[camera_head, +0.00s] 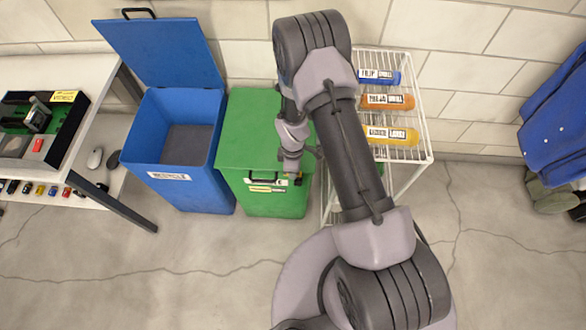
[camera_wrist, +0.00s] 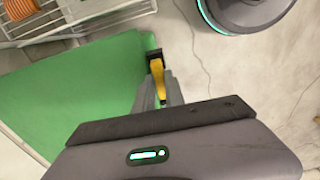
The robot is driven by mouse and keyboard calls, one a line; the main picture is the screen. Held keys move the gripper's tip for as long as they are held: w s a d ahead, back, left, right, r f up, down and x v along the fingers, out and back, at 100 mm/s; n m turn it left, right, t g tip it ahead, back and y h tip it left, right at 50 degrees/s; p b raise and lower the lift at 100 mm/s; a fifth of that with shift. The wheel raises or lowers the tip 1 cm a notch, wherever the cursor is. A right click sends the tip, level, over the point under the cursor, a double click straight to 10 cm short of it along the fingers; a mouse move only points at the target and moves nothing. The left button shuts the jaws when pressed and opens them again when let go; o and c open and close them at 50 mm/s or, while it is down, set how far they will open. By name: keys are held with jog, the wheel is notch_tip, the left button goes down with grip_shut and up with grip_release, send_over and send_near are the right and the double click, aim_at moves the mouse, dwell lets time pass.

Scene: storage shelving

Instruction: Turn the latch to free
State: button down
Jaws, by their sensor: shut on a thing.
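The green bin (camera_head: 236,140) stands on the floor with its lid down. Its latch is a yellow lever (camera_wrist: 156,68) on a black mount (camera_wrist: 153,55) at the bin's upper front edge. In the wrist view my gripper (camera_wrist: 159,88) has one grey finger on each side of the yellow lever and is shut on it. In the head view my gripper (camera_head: 292,170) reaches down to the right end of the bin's front edge. The fingers and arm hide most of the latch there.
A blue bin (camera_head: 143,150) with its lid raised stands left of the green bin. A white wire rack (camera_head: 425,150) with labelled rolls stands close on the right. A table (camera_head: 85,75) is at far left. Bare floor (camera_head: 130,265) lies in front.

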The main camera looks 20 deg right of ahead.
dwell(0.4)
jog(key=c, duration=1.4)
grip_release()
notch_tip(320, 180, up, 17)
jog(key=p, duration=0.6)
jog(key=shift+r, duration=0.2)
